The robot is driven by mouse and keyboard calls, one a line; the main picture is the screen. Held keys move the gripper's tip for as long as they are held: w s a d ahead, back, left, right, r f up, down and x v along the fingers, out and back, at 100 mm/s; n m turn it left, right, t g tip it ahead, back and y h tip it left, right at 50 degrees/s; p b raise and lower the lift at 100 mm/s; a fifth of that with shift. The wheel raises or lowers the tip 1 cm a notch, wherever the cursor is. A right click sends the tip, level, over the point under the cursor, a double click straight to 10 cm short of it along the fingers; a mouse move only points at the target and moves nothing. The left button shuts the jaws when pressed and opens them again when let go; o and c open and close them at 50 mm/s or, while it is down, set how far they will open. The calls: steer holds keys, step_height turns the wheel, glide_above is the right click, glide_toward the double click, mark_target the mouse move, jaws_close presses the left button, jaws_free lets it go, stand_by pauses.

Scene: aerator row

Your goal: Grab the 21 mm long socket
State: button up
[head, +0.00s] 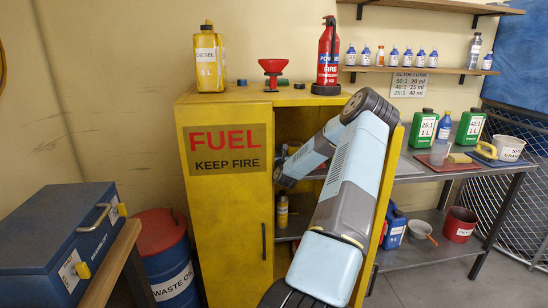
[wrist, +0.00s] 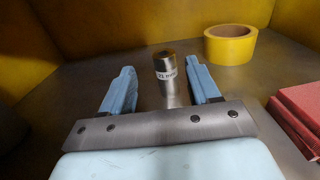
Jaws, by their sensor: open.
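The socket (wrist: 168,88) is a grey metal cylinder with a white label ending in "mm"; the number is hard to read. It stands upright on a dark shelf in the wrist view. My gripper (wrist: 160,72) is open, its two pale blue fingers on either side of the socket's line, with the socket nearer the right finger. Whether the socket is fully between the fingertips or just beyond them I cannot tell. The socket's lower part is hidden behind the gripper's grey bar. In the head view my arm reaches into the yellow cabinet (head: 225,225), and the gripper and socket are hidden.
A yellow tape roll (wrist: 230,45) lies behind and right of the socket. A red box or book (wrist: 300,108) is at the right. Yellow cabinet walls close the back. In the head view a bottle (head: 282,211) stands on a lower shelf inside.

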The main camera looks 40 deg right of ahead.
mark_target(275, 151)
steer(key=shift+d+x, duration=0.25)
steer(key=shift+x, duration=3.4)
steer(key=shift+s+a, duration=0.1)
steer(key=shift+s, duration=0.05)
steer(key=shift+c, duration=0.2)
steer(key=c, duration=1)
steer(key=shift+r, duration=0.1)
jaws_close()
steer(key=shift+r, duration=0.1)
